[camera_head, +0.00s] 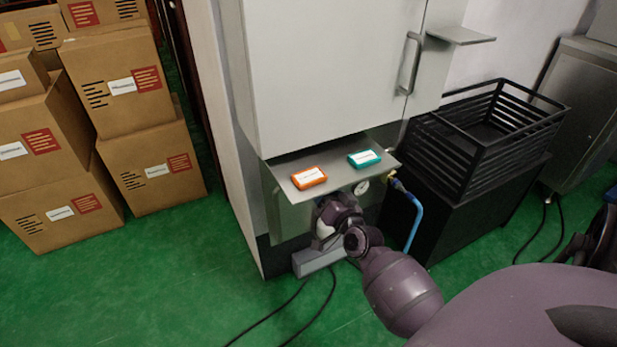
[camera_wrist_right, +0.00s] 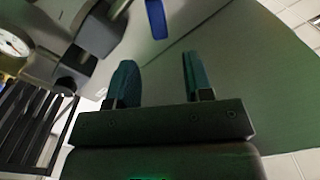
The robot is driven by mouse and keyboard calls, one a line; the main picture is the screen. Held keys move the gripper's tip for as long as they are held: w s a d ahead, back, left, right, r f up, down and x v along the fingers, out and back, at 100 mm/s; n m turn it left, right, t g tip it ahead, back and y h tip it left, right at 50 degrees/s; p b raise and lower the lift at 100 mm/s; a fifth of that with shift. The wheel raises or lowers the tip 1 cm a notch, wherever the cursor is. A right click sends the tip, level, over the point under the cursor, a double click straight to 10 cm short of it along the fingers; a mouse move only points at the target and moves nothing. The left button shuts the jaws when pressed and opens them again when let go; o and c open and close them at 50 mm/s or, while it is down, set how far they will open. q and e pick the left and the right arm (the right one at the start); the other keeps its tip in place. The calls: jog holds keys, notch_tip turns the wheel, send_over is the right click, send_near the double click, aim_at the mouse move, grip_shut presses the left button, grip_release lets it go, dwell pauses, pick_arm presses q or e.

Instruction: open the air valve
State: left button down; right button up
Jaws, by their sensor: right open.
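The air unit sits under the metal shelf on the cabinet front, with a round pressure gauge (camera_head: 361,187) and a brass fitting (camera_head: 391,180) joined to a blue hose (camera_head: 416,218). The gauge also shows at the left edge of the right wrist view (camera_wrist_right: 12,43). A blue rounded piece (camera_wrist_right: 156,18), possibly the valve handle, shows at the top there, beyond the fingers. My right gripper (camera_wrist_right: 157,74) is open and nothing shows between its fingers. In the head view my right wrist hides the fingers and any valve handle. My left gripper is not in view.
An orange box (camera_head: 309,177) and a teal box (camera_head: 364,158) lie on the shelf (camera_head: 336,178) above my right wrist. A black slatted crate (camera_head: 480,130) stands to the right. Stacked cartons (camera_head: 150,170) stand left. Cables lie on the green floor.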

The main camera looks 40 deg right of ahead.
jog(key=b+x, duration=0.1)
jog(key=x, duration=0.6)
jog(key=shift+w, duration=0.4)
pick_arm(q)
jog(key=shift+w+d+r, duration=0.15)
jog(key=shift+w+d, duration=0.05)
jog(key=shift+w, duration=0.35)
pick_arm(e)
jog(key=shift+c, duration=0.5)
grip_shut()
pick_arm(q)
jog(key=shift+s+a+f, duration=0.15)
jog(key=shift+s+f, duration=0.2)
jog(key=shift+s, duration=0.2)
